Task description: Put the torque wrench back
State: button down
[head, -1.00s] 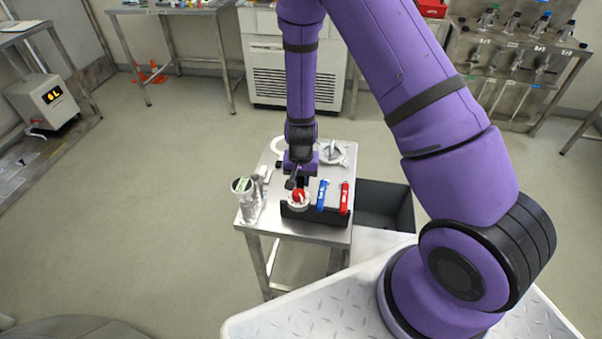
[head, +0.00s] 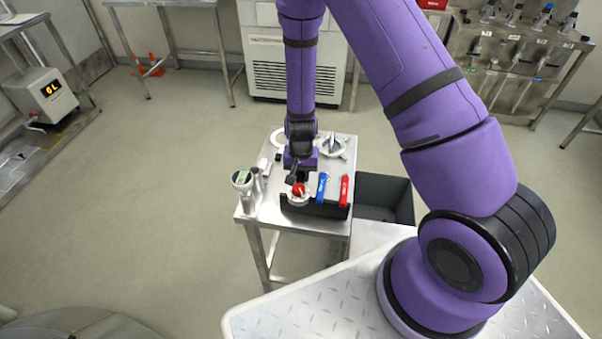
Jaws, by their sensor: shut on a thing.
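My gripper (head: 300,176) points down over the small steel table, above the front black block. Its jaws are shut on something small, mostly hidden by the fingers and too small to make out. A red-topped round piece with a pale rim (head: 298,191) is right under the fingertips; whether it touches them I cannot tell. I cannot tell for sure which thing is the torque wrench.
A pale round fitting (head: 333,147) lies behind right of my gripper. A dark open bin (head: 385,196) is right of the steel table (head: 262,213). A tool rack (head: 520,60) stands at the back right.

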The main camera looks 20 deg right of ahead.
jog(key=c, duration=0.9)
grip_release()
jog(key=shift+r, duration=3)
